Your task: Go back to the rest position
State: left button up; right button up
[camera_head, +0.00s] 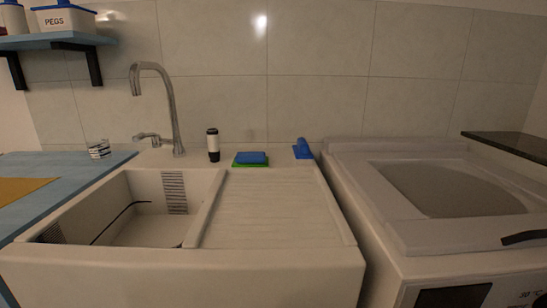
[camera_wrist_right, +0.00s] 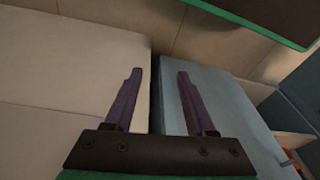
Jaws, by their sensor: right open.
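My right gripper (camera_wrist_right: 157,100) shows in the right wrist view with its two purple fingers apart and nothing between them. Behind the fingers are a pale surface on the left and a blue-grey surface on the right, with a dark gap between them. Neither gripper shows in the head view. No spice dispenser can be made out for certain; a white and black cylinder (camera_head: 213,144) stands upright on the sink's back ledge.
A white sink (camera_head: 185,263) with a tap (camera_head: 174,105) and ribbed drainboard fills the middle. A sponge (camera_head: 251,158) and a blue item (camera_head: 302,149) lie behind it. A washing machine (camera_head: 400,232) stands right, a blue counter (camera_head: 60,183) left, a shelf (camera_head: 50,41) upper left.

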pick_arm(q)
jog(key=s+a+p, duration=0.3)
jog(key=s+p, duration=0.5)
jog(key=p, duration=0.2)
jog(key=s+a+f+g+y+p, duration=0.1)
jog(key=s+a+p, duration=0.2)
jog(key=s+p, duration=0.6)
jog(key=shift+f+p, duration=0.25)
jog(key=shift+p, duration=0.4)
pick_arm(e)
jog(key=s+d, duration=0.3)
jog(key=s, duration=0.5)
jog(key=s+d+f+g+h, duration=0.1)
jog(key=s+d, duration=0.2)
jog(key=s, duration=0.6)
jog(key=shift+d+f, duration=0.15)
jog(key=shift+f, duration=0.15)
